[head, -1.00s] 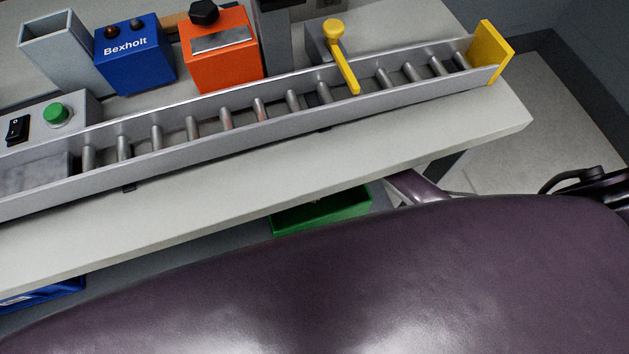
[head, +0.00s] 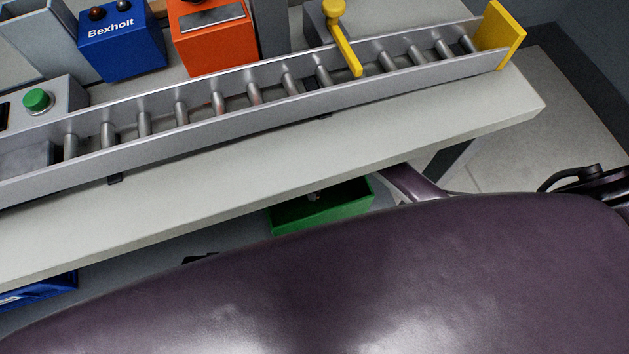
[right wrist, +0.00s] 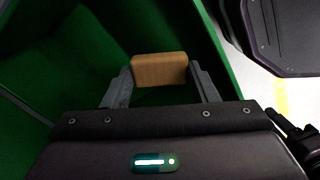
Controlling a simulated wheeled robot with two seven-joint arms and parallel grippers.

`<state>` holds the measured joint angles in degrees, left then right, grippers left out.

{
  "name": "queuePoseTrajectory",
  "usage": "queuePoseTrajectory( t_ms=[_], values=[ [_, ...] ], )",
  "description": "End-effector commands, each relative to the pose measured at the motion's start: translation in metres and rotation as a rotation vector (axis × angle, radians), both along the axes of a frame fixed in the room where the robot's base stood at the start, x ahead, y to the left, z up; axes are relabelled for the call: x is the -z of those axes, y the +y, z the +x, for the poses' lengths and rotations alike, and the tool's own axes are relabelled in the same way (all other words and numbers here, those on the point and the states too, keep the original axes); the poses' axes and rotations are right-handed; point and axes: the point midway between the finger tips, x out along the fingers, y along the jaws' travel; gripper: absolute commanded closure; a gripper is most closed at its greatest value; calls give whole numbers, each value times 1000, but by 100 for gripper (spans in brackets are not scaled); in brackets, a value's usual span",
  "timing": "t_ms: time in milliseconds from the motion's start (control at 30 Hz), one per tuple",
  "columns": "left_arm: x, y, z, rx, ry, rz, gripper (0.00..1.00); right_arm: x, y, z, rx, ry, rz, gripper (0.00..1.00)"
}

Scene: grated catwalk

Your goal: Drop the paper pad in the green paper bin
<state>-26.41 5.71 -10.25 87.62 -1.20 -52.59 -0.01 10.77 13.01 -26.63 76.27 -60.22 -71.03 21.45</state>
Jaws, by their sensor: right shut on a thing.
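My right gripper (right wrist: 161,74) is shut on a tan-brown block-like thing, the paper pad (right wrist: 158,68), held between its two fingertips in the right wrist view. The green paper bin's walls (right wrist: 65,60) surround the pad and fingers on the left and top of that view. I cannot tell how far the pad is above the bin's floor. In the head view the green bin (head: 340,207) shows below the table edge, partly hidden by the table and my purple body. A small grey part shows inside it. My left gripper is not in view.
A pale table (head: 400,145) carries a roller conveyor (head: 200,128) with a yellow end stop (head: 498,35). A blue Bexholt box (head: 122,45), an orange box (head: 215,45) and a green button (head: 37,100) stand behind it. A blue bin (head: 40,290) is at lower left.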

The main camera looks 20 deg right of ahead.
Motion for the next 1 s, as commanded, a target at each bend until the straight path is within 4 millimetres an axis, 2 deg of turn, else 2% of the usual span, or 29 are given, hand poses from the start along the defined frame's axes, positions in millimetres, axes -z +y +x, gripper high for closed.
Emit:
queuePoseTrajectory(
  t_ms=[367,400,567,767,933,1000],
  values=[
    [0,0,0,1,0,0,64,0,0,0,0,0,0,71],
    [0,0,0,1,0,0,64,0,0,0,0,0,0,43],
    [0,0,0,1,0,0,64,0,0,0,0,0,0,22],
    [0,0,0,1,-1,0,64,0,0,0,0,0,0,21],
    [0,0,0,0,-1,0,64,0,0,0,0,0,0,0],
    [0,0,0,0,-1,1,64,0,0,0,0,0,0,0]
  ],
)
